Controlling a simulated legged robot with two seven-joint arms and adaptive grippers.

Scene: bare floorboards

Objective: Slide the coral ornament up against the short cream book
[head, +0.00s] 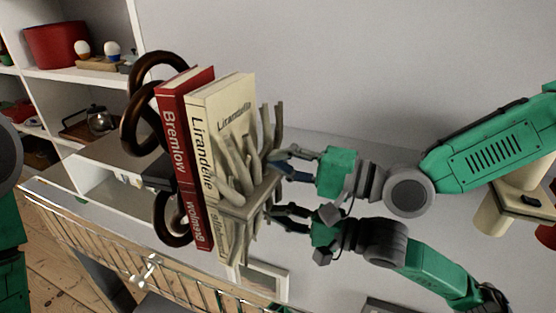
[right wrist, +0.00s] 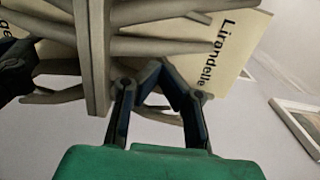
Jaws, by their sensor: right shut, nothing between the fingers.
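The pale branching coral ornament (head: 236,180) stands just right of the cream book (head: 220,110) in the head view. Its branches overlap the cover, so I cannot tell whether they touch. The ornament (right wrist: 98,60) and the lettered book cover (right wrist: 228,50) also show in the right wrist view. My right gripper (head: 276,160) is shut and empty, at the ornament's right side. In the right wrist view its fingertips (right wrist: 160,70) are close beside the ornament; contact is unclear. My left gripper is not in view.
A red book (head: 173,130) stands left of the cream book, beside brown ring shapes (head: 155,75). The glossy surface mirrors the books, ornament and my right arm below them. White shelves (head: 90,75) stand at left; a pale object (head: 490,215) is at far right.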

